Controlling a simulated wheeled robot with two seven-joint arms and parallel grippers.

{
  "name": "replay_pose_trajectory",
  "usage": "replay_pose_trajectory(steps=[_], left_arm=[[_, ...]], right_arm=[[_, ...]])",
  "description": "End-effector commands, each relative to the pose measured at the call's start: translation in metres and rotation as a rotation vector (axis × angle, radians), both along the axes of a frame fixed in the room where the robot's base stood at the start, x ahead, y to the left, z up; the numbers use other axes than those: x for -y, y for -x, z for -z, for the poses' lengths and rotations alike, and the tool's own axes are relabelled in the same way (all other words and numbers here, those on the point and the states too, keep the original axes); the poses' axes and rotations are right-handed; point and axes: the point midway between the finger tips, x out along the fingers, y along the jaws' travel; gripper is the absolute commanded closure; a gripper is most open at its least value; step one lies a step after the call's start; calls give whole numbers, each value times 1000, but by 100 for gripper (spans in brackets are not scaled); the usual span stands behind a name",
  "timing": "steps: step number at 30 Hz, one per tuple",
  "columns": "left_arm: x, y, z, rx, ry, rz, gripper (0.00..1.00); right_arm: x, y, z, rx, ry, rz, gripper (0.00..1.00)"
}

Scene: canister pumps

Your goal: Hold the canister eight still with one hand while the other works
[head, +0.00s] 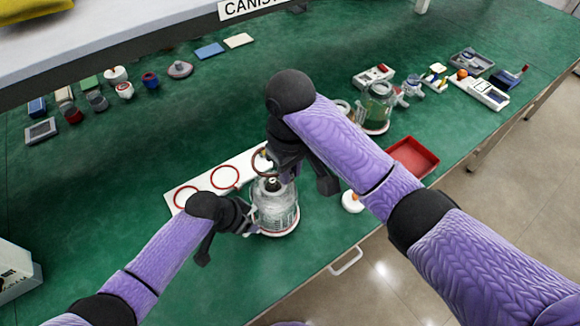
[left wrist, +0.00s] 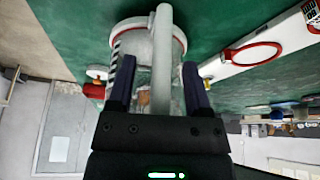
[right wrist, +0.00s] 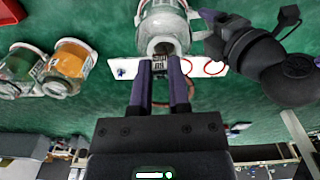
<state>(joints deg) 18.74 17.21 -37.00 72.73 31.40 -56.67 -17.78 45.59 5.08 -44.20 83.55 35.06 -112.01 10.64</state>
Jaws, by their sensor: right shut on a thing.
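A clear canister (head: 275,212) with a light metal top stands upright at the near edge of the green bench, in front of the white board. I cannot read a number on it. My left gripper (head: 247,222) is at its left side. In the left wrist view the fingers (left wrist: 158,85) are spread, with a pale upright bar (left wrist: 163,50) of the canister between them and gaps on both sides. My right gripper (right wrist: 160,72) comes from above and is shut on a small dark part at the canister's top; the fingers partly hide this part.
The white board (head: 208,182) carries red rings. A red tray (head: 413,157) and a green-filled canister (head: 376,108) stand to the right. A white round item (head: 351,202) lies near the bench edge. Several small parts lie at the back left. The bench's left middle is clear.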

Motion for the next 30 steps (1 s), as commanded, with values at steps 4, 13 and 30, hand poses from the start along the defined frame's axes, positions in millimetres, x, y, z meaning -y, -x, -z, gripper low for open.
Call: replay_pose_trajectory(steps=[4, 13, 30], left_arm=[[-1, 0, -2, 1, 1, 0, 36], [-18, 17, -58, 4, -3, 2, 36], [-32, 33, -111, -1, -1, 0, 36]], right_arm=[[0, 0, 0, 0, 0, 0, 100], [0, 0, 0, 0, 0, 0, 100], [0, 0, 0, 0, 0, 0, 100]])
